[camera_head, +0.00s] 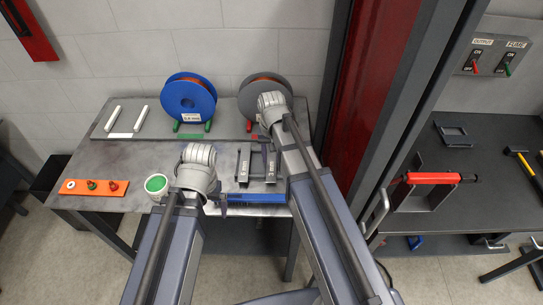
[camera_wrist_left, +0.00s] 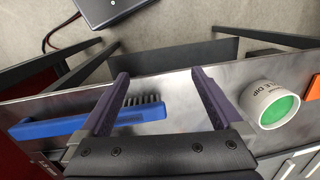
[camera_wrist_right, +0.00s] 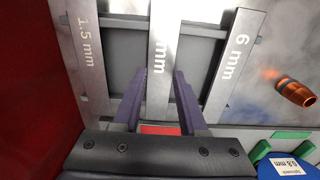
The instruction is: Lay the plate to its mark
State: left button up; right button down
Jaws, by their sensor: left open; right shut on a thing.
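In the right wrist view, my right gripper (camera_wrist_right: 163,82) is shut on the middle grey plate (camera_wrist_right: 164,40), a flat bar whose label reads "mm" with its number cut off. Plates marked "1.5 mm" (camera_wrist_right: 88,55) and "6 mm" (camera_wrist_right: 234,60) lie on either side of it on a dark rack. My left gripper (camera_wrist_left: 160,74) is open and empty over the bench's front edge, above a blue brush (camera_wrist_left: 85,121).
A blue spool (camera_head: 188,99) and a grey-rimmed spool (camera_head: 284,87) stand at the back. A green-topped white cup (camera_head: 156,186) and an orange strip (camera_head: 82,187) are left. A dark red post (camera_head: 372,90) stands close to my right arm. The bench's middle left is clear.

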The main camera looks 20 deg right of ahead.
aim_at(272, 162)
jog(key=shift+c, duration=2.2)
grip_release()
jog(key=shift+r, duration=0.15)
notch_tip(272, 162, up, 13)
jog(key=p, duration=1.3)
jog(key=shift+f, duration=0.35)
notch_tip(272, 162, down, 12)
jog(key=b, duration=1.2)
jog(key=shift+f+b, duration=0.2)
jog(key=shift+b, duration=0.1)
jog(key=shift+r, duration=0.15)
notch_tip(272, 162, up, 13)
jog(key=p, duration=1.3)
notch_tip(272, 162, down, 14)
jog(key=b, duration=1.3)
jog(key=shift+r, duration=0.15)
notch_tip(272, 162, up, 10)
jog(key=p, duration=1)
jog(key=shift+r, duration=0.2)
